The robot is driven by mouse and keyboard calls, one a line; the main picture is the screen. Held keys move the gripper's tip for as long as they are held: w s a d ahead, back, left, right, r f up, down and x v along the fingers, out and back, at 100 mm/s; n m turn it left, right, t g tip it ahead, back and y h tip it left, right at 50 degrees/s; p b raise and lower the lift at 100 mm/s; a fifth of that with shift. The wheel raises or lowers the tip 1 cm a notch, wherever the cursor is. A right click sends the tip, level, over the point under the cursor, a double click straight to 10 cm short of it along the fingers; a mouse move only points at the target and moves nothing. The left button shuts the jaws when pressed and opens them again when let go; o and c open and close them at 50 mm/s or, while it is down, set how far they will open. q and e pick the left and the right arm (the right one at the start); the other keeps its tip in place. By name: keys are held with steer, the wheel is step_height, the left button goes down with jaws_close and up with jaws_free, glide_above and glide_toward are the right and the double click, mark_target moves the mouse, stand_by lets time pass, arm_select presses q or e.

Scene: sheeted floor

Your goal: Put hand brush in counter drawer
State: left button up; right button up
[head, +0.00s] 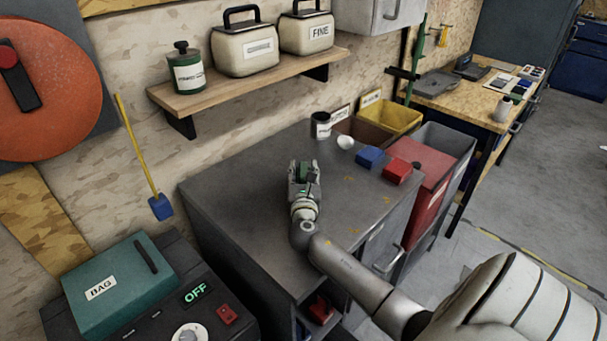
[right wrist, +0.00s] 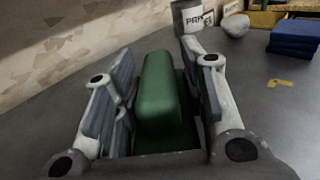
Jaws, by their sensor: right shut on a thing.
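My right gripper (head: 304,172) is over the dark grey counter top (head: 250,190), near its middle. It is shut on a green block-like part, which I take to be the hand brush (right wrist: 163,95); this stands between the fingers in the right wrist view (right wrist: 160,90). Any bristles are hidden. In the head view the fingers cover most of it, and I cannot tell whether it touches the counter. The counter's front has a handle (head: 388,262) on its right part; the drawer looks shut, partly behind my arm. My left gripper is not in view.
On the counter's far side are a dark cup (head: 321,125), a white round object (head: 346,142), a blue block (head: 369,157) and a red block (head: 397,170). Yellow (head: 398,117) and red bins (head: 425,185) stand beyond. A shelf (head: 245,80) overhangs behind. The counter's near left is clear.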

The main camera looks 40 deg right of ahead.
steer(key=shift+f, duration=0.15)
steer(key=o, duration=0.7)
steer(key=shift+f, duration=0.1)
steer(key=shift+c, duration=0.2)
steer(key=o, duration=0.4)
